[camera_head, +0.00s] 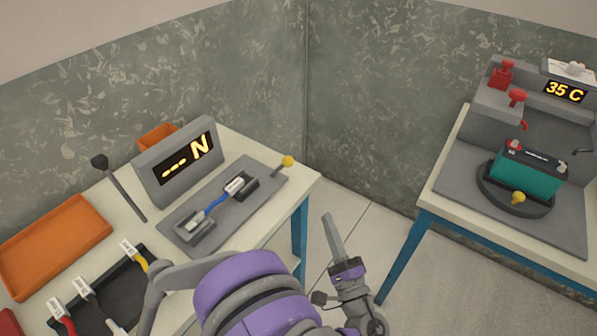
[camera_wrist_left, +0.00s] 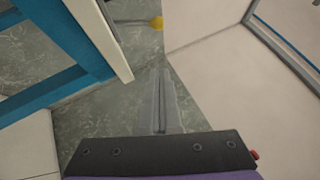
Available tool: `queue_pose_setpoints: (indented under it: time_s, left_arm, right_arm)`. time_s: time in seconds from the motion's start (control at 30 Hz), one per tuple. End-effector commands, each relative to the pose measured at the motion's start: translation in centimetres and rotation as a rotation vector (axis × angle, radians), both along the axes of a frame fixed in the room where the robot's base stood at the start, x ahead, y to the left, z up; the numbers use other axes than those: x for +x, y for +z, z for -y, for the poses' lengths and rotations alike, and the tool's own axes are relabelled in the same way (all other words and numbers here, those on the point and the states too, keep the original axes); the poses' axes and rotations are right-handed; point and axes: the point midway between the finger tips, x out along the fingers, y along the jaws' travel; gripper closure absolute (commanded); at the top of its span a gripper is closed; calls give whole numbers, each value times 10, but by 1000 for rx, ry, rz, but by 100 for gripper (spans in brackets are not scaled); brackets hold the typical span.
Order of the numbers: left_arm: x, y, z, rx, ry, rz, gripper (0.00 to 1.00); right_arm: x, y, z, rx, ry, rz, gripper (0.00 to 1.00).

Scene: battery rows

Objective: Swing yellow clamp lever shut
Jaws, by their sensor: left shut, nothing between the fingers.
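A lever with a yellow ball knob (camera_head: 287,161) stands at the right end of a grey fixture (camera_head: 215,232) on the left table. The knob sticks out near the table's right edge. The yellow knob (camera_wrist_left: 156,23) also shows at the top of the left wrist view. A blue cable (camera_head: 216,203) with light plugs lies across the fixture. My left gripper (camera_head: 333,238) is shut and empty, right of the left table's edge, apart from the knob. In the left wrist view its closed fingers (camera_wrist_left: 160,100) point toward the knob. My right gripper is not in view.
A force display (camera_head: 178,168) and an orange tray (camera_head: 52,245) are on the left table. A black rack (camera_head: 112,283) holds several cables. The right table carries a teal battery (camera_head: 527,172) on a round base, with another yellow knob (camera_head: 518,197). Open floor lies between the tables.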

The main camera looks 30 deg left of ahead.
Motion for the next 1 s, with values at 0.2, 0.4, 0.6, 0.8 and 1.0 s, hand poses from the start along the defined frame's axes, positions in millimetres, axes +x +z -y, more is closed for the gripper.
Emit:
queue_pose_setpoints:
  time_s: [0.2, 0.4, 0.6, 0.8, 1.0]
  left_arm:
    - [0, 0, 0, 0, 0, 0, 100]
    - [5, 3, -7, 0, 1, -1, 100]
    - [26, 15, -32, 2, 5, -1, 100]
    - [53, 29, -63, 1, 6, -1, 100]
    - [59, 42, -92, 0, 4, -1, 100]
  right_arm:
    - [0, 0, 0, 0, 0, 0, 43]
    - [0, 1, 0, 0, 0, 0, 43]
    - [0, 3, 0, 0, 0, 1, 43]
    - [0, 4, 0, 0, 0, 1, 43]
    - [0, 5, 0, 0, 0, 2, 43]
